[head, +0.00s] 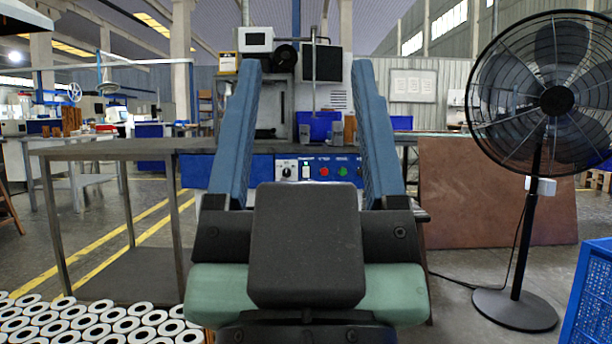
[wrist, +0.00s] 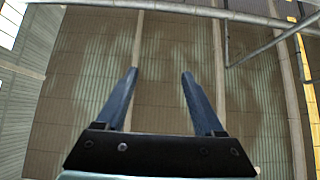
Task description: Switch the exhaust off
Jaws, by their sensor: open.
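My gripper (head: 306,66) fills the middle of the head view, its two long blue fingers wide apart with nothing between them. In the wrist view my gripper (wrist: 159,74) is open and empty against the roof. Beyond the fingers in the head view is a blue control panel (head: 232,173) on the bench front. Between the fingers it shows a dark knob on a white plate (head: 287,172), a small pale switch (head: 306,171), a red button (head: 324,171) and a green button (head: 342,171). Their labels are too small to read. I cannot tell which is the exhaust control.
A grey machine (head: 338,96) and blue bins (head: 318,124) stand behind the panel. A table (head: 110,152) is at left, with several white cartridges (head: 90,325) low in front. A pedestal fan (head: 540,200), brown board (head: 470,200) and blue crate (head: 592,290) are at right.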

